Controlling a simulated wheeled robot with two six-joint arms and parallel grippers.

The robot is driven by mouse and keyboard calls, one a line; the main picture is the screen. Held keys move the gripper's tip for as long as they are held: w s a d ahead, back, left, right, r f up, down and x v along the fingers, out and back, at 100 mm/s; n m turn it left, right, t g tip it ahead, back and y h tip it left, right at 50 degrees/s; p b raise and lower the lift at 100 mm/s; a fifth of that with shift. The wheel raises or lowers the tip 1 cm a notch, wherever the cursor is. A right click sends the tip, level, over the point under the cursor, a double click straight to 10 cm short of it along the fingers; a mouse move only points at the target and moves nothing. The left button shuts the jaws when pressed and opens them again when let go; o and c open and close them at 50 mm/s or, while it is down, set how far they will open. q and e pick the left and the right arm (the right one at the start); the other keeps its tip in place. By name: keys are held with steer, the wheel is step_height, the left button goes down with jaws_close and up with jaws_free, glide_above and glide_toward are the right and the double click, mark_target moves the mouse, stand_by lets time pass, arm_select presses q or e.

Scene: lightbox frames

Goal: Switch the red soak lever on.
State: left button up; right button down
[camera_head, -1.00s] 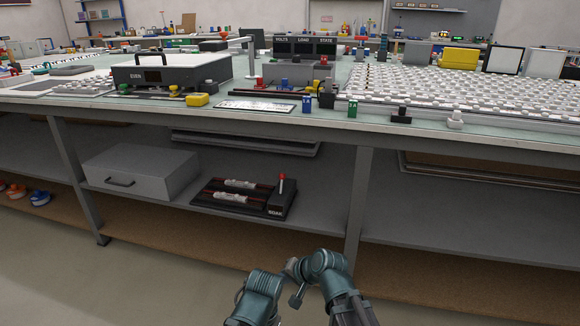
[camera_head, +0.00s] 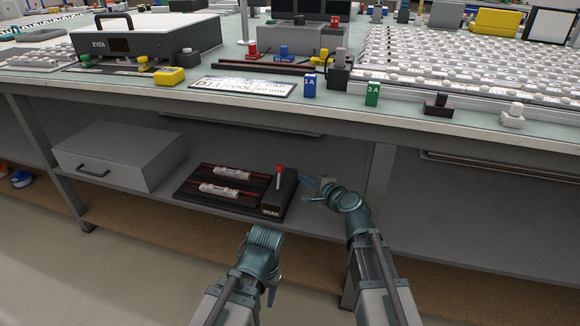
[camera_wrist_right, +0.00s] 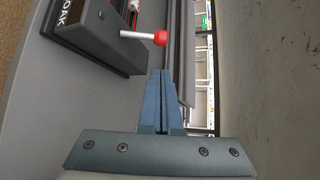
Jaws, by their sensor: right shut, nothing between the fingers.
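The soak lever is a pale shaft with a red knob (camera_head: 279,168). It stands up from a black box marked SOAK (camera_head: 272,211) at the right end of a dark tray on the lower shelf. My right gripper (camera_head: 307,181) is just right of the box, its blue fingers pointing left towards the lever. In the right wrist view the shut, empty fingers (camera_wrist_right: 161,74) lie below the red knob (camera_wrist_right: 160,38), apart from it. My left gripper (camera_head: 272,292) hangs low in front of the shelf. Its fingers are too small and dark to read.
The dark tray (camera_head: 187,194) holds two white tubes beside the box. A grey drawer unit (camera_head: 120,160) stands left of it. The bench top (camera_head: 330,117) overhangs the shelf, and a leg (camera_head: 380,180) stands right of my right gripper. The shelf right of the leg looks clear.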

mark_target(279, 178)
steer(key=b+x, duration=0.2)
steer(key=x, duration=0.8)
steer(key=shift+b, duration=0.35)
arm_select(q)
step_height(279, 178, down, 3)
steer(key=shift+r, duration=0.2)
steer(key=shift+d+f, duration=0.1)
arm_select(e)
steer(key=shift+a, duration=0.15)
